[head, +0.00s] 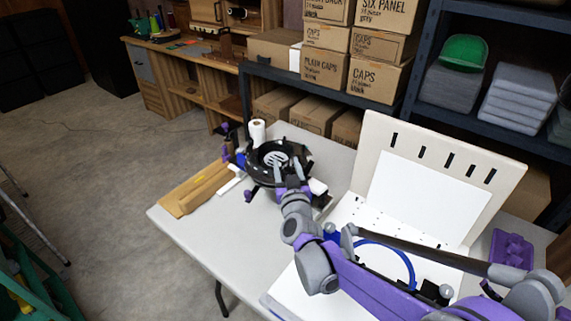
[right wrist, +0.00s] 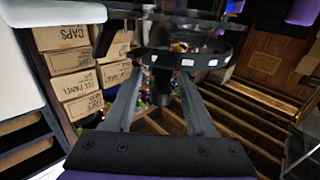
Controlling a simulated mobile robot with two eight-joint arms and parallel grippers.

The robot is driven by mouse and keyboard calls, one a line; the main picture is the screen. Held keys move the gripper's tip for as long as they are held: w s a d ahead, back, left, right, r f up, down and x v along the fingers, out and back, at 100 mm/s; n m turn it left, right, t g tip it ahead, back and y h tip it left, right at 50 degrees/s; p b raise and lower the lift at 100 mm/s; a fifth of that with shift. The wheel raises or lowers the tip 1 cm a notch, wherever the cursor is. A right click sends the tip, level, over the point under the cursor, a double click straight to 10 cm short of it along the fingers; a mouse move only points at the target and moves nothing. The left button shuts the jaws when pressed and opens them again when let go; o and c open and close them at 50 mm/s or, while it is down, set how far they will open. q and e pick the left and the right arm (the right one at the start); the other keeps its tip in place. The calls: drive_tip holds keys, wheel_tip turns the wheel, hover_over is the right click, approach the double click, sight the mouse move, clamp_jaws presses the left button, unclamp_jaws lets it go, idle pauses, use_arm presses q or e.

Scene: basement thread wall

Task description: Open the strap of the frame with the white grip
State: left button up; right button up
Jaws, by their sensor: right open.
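A round black frame (head: 268,150) lies on the light table, with a pale slatted centre. Its near side is partly hidden by my right gripper (head: 287,174). A small white piece (head: 318,187) shows just right of the gripper; I cannot tell whether it is the white grip. In the right wrist view my right gripper (right wrist: 160,78) is open, with its two grey fingers apart. A curved black band (right wrist: 190,61) with white patches crosses beyond the fingertips, and a dark upright part shows between them. I cannot make out the strap or any contact. My left gripper is not seen.
A white roll (head: 257,132) stands behind the frame. Wooden pieces (head: 196,188) lie at the table's left end. A white slotted panel (head: 440,165) stands at the right, with a blue hoop (head: 405,258) before it. The table front (head: 215,240) is clear. Shelves with boxes (head: 375,75) stand behind.

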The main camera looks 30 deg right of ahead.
drive_tip(key=shift+w+d, duration=0.25)
drive_tip(key=shift+w, duration=0.3)
clamp_jaws()
idle(1.1)
